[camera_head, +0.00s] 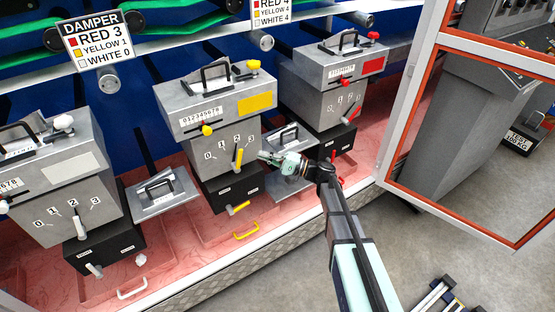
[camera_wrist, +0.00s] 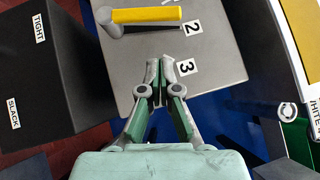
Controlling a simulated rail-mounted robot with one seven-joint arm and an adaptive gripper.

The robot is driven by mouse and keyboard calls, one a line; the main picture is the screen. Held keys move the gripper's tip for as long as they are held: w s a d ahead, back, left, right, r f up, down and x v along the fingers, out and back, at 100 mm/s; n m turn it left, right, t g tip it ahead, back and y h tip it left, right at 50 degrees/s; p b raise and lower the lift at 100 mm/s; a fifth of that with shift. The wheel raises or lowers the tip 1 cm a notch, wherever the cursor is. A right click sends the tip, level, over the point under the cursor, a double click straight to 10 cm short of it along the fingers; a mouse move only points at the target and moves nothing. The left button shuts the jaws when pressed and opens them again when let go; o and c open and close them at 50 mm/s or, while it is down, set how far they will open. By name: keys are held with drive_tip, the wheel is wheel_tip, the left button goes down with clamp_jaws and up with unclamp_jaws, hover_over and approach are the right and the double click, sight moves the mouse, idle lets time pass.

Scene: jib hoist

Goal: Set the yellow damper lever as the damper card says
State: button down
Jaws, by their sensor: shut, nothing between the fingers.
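The damper card (camera_head: 92,40) reads RED 3, YELLOW 1, WHITE 0. The yellow damper lever (camera_head: 238,158) sticks out from the front of the middle grey unit (camera_head: 202,104), beside a scale marked 0 to 3. It appears to stand near the 2. In the wrist view the yellow lever (camera_wrist: 147,15) lies at the top, with the 2 and 3 labels to its right. My gripper (camera_head: 264,157) is just right of the lever, apart from it. In the wrist view its fingertips (camera_wrist: 160,70) are together and empty, left of the 3 label.
A white-lever unit (camera_head: 55,165) stands at left and a red-lever unit (camera_head: 325,90) at right. Below the yellow scale is a black box (camera_wrist: 65,60) labelled TIGHT and SLACK, with another yellow handle (camera_head: 238,208). An orange-edged frame (camera_head: 405,95) stands at right.

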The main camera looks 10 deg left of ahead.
drive_tip(key=shift+s+a+r, duration=0.2)
drive_tip(key=shift+s+a, duration=0.2)
drive_tip(key=shift+a, duration=0.3)
drive_tip(key=shift+s+a+r, duration=0.2)
drive_tip(key=shift+s+a, duration=0.15)
drive_tip(key=shift+a, duration=0.4)
drive_tip(key=shift+s+a+r, duration=0.2)
drive_tip(key=shift+s+a, duration=0.2)
drive_tip(key=shift+a, duration=0.3)
